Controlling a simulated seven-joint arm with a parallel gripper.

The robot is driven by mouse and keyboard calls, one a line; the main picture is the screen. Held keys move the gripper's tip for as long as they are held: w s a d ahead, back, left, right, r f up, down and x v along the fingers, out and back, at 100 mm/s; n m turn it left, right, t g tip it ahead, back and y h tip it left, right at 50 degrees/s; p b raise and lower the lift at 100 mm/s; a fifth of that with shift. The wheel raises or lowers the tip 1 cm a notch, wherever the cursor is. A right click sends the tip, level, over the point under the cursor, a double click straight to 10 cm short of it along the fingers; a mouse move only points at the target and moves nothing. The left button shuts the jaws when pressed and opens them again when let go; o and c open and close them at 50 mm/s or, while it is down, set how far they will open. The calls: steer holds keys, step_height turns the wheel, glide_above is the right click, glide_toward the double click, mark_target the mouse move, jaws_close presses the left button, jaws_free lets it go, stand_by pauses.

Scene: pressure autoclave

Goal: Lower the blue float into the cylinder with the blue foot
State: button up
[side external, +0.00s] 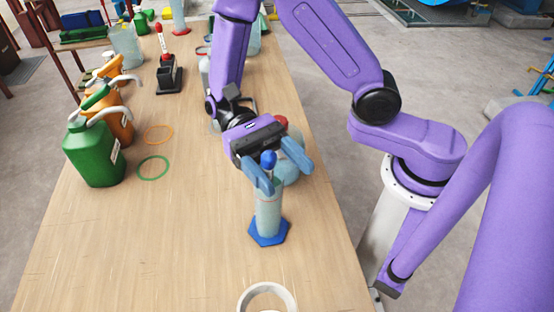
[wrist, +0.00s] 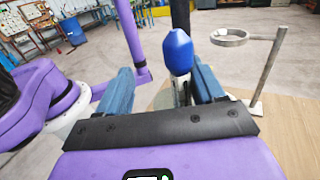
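The clear cylinder (side external: 268,215) stands upright on its blue foot (side external: 268,234) near the table's right side. The blue float (side external: 268,159) shows its rounded blue top just above the cylinder's mouth, with a thin stem below. How far the stem sits inside the cylinder I cannot tell. My gripper (side external: 277,168) is over the cylinder, its two blue fingers spread apart on either side of the float. In the wrist view the float (wrist: 178,52) stands between the fingers, nearer the right one, with a clear gap to the left finger.
A pale ring (side external: 267,297) stands at the near edge; its stand rod (wrist: 268,70) shows in the wrist view. A red-capped vessel (side external: 290,172) is close behind the gripper. Green (side external: 92,155) and orange (side external: 116,128) jugs line the left. The table's left front is clear.

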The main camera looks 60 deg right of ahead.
steer(key=v, duration=1.2)
stand_by(1.1)
